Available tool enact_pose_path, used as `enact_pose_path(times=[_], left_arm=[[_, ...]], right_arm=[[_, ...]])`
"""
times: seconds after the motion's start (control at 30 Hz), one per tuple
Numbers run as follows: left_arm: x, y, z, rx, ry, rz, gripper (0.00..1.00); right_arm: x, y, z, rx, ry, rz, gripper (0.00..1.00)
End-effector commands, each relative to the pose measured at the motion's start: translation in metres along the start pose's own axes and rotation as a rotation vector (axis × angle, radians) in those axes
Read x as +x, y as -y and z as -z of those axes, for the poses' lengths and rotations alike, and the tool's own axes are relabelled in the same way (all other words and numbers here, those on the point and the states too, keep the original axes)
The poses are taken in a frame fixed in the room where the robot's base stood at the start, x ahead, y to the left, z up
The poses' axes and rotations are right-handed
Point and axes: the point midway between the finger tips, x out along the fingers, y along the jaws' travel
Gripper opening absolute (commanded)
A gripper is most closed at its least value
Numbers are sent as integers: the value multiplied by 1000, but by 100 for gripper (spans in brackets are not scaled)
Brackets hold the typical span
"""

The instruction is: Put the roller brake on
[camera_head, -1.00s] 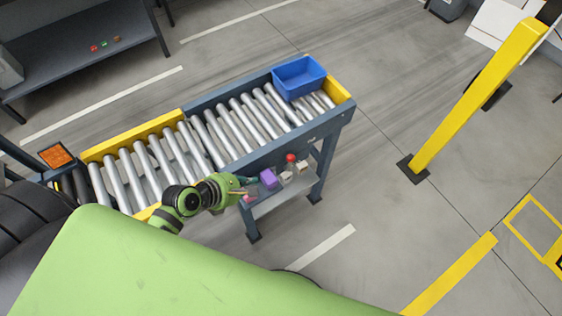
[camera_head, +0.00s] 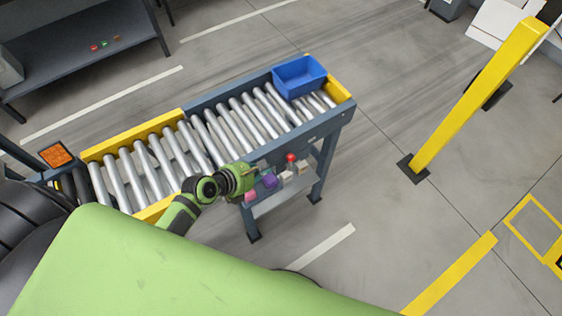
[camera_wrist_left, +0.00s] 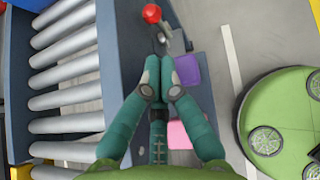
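The roller brake appears as a red ball knob (camera_wrist_left: 152,13) on a short metal lever (camera_wrist_left: 162,38) at the side of the roller conveyor, near the top of the left wrist view. In the head view the red knob (camera_head: 291,158) shows beside the conveyor's near rail. My left gripper (camera_wrist_left: 168,72) has its teal fingers together, with nothing visible between them. Its tips point toward the lever, apparently short of it. In the head view the left gripper (camera_head: 257,178) is small and partly hidden by its own wrist. My right gripper is in neither view.
The conveyor rollers (camera_head: 225,128) run beside the arm, with a blue bin (camera_head: 299,77) at the far end. A purple block (camera_head: 269,181) and a pink block (camera_head: 250,196) lie on the shelf below the rail. A yellow post (camera_head: 470,105) stands to the right.

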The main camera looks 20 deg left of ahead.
Motion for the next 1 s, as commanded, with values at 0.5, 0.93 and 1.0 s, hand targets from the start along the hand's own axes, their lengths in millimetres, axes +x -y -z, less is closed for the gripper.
enact_pose_path(times=[0.5, 0.93, 1.0], left_arm=[[78, 0, -9, 1, 0, 0, 0], [81, 0, -10, 0, -1, 0, 0], [82, -1, -11, 0, 0, 0, 0]], right_arm=[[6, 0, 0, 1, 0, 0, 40], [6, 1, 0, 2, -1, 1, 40], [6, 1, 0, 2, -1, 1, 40]])
